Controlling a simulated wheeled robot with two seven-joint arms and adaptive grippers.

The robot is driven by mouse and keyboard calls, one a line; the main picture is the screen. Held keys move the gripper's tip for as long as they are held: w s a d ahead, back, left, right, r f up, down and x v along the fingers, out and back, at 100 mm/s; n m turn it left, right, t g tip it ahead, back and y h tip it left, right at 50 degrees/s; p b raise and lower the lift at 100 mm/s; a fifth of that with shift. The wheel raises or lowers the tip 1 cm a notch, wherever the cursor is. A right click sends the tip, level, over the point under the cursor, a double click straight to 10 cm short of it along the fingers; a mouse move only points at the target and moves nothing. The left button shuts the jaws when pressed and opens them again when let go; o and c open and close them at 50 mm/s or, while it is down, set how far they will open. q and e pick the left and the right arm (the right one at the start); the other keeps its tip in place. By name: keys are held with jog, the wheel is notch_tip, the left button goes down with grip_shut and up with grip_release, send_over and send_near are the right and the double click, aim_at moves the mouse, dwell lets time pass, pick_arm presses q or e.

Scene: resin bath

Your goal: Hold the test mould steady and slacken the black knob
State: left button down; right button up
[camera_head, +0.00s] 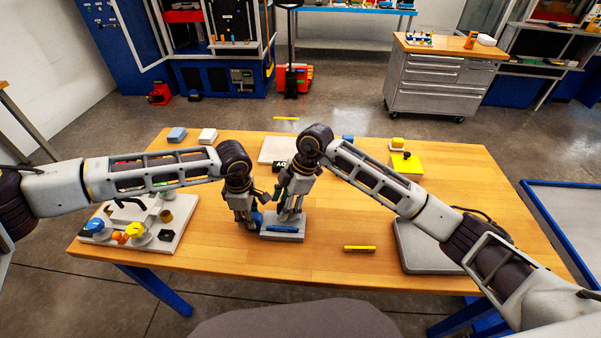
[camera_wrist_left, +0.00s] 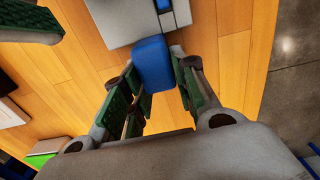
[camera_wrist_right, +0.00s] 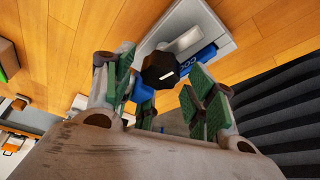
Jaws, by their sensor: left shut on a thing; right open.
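The test mould is a grey block (camera_head: 283,237) with a blue strip on its front, near the table's middle. Its grey body also shows in the left wrist view (camera_wrist_left: 125,20) and the right wrist view (camera_wrist_right: 205,18). My left gripper (camera_head: 252,222) is shut on the blue grip block (camera_wrist_left: 153,62) at the mould's left side. The black knob (camera_wrist_right: 160,70) stands above the mould in the right wrist view, between the spread fingers of my right gripper (camera_wrist_right: 163,88). The right gripper (camera_head: 288,214) is open and points down over the mould, hiding the knob from the head view.
A fixture board (camera_head: 178,236) with coloured knobs stands at the left. A yellow bar (camera_head: 360,248) lies right of the mould, and a grey slab (camera_head: 414,250) lies farther right. A pale plate (camera_head: 271,148) and a yellow box (camera_head: 407,163) are behind. Bare wood (camera_head: 320,265) is in front.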

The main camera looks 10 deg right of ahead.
jog(key=shift+m, duration=0.5)
jog(key=shift+d+r+t, duration=0.1)
jog(key=shift+r+t, duration=0.1)
jog(key=shift+t, duration=0.1)
jog(key=d+r+n, duration=0.4)
jog(key=r+n, duration=0.6)
jog(key=n, duration=1.1)
jog(key=shift+w+d+r+n, duration=0.2)
jog(key=shift+w+r+n, duration=0.15)
jog(key=shift+w, duration=0.1)
dwell(1.8)
dwell(0.5)
jog(key=shift+r, duration=0.1)
